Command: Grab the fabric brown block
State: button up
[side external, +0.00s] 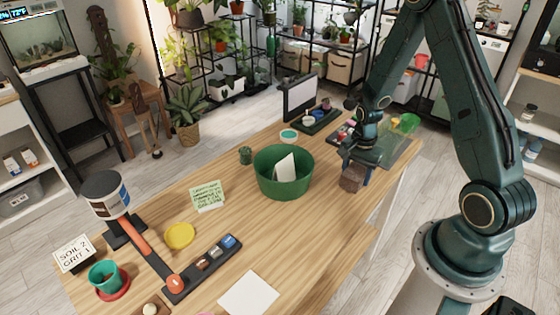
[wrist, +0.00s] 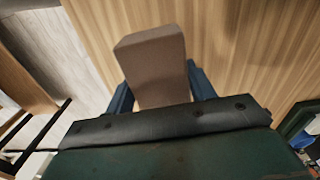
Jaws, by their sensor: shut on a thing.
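The brown block (side external: 352,177) is at the right part of the wooden table, under my gripper in the side view. In the wrist view the brown block (wrist: 153,68) sits between the two blue fingers of my gripper (wrist: 160,88), with its top end sticking out past them. My gripper (side external: 358,172) is shut on the block and points down. The side view does not show clearly whether the block touches the table. Part of the block is hidden by the fingers and the gripper body.
A green round tub (side external: 268,187) with a pale sheet inside stands left of my gripper. A dark upright panel (side external: 300,98) on a base stands behind it. The wooden table (side external: 330,225) is bare in front of the block. The table's right edge is close to my gripper.

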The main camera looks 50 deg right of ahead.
aim_at(357, 170)
notch_tip(357, 170, up, 19)
jog(key=shift+r, duration=0.15)
dwell(0.6)
dwell(0.5)
